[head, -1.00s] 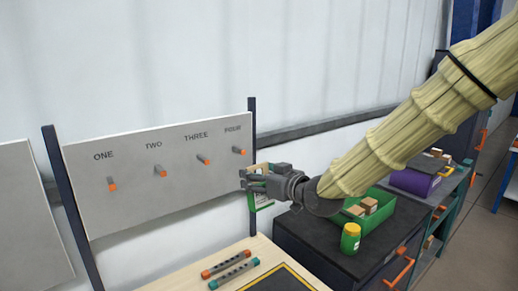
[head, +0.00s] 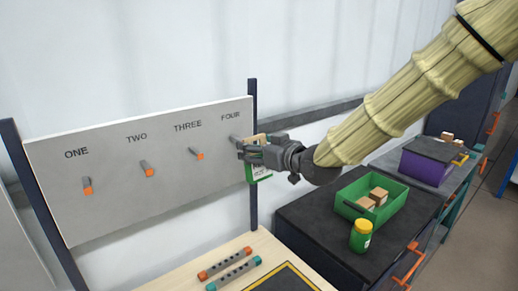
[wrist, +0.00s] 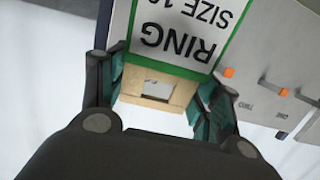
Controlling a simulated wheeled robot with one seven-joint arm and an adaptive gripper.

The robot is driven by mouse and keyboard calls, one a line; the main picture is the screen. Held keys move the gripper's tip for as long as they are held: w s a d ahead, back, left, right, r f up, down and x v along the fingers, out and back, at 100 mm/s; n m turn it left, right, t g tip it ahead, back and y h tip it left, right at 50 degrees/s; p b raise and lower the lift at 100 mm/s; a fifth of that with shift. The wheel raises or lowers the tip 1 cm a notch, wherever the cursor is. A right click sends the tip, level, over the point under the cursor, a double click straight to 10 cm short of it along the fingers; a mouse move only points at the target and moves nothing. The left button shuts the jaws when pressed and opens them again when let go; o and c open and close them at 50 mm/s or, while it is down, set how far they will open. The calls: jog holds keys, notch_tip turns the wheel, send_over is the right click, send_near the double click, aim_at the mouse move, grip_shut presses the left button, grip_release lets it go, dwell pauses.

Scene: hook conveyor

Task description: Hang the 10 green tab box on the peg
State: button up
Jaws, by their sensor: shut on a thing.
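The tab box (head: 260,172) has a white label with a green border. In the wrist view the box (wrist: 185,30) shows upside-down print reading "RING SIZE 1", cut off by the frame edge. Its tan tab (wrist: 155,88) has a cut-out slot. My gripper (wrist: 160,85) is shut on the box around the tab, with a finger on each side. In the head view my gripper (head: 243,150) is at the board's right end, by the peg under FOUR (head: 234,139). That peg's tip is hidden by the gripper. I cannot tell whether the slot meets the peg.
The white board (head: 110,195) also carries orange-tipped pegs ONE (head: 87,185), TWO (head: 147,168) and THREE (head: 196,153), all empty. A dark post (head: 252,100) stands at its right edge. A green bin (head: 350,205) and a yellow-lidded jar (head: 361,236) stand on the dark cabinet.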

jog(key=shift+w+a+f, duration=0.15)
jog(key=shift+w+f, duration=0.05)
jog(key=shift+w, duration=0.4)
jog(key=x, duration=0.3)
jog(key=d+x, duration=0.1)
jog(key=x, duration=0.2)
jog(key=w+x, duration=0.1)
jog(key=x, duration=0.2)
jog(key=shift+w+f+p, duration=0.25)
jog(key=shift+f+p, duration=0.05)
jog(key=shift+p, duration=0.1)
jog(key=shift+a+b, duration=0.25)
jog(key=shift+b, duration=0.05)
jog(key=shift+w+a+f, duration=0.15)
jog(key=shift+w+f, duration=0.2)
jog(key=shift+w, duration=0.1)
jog(key=shift+s+r, duration=0.1)
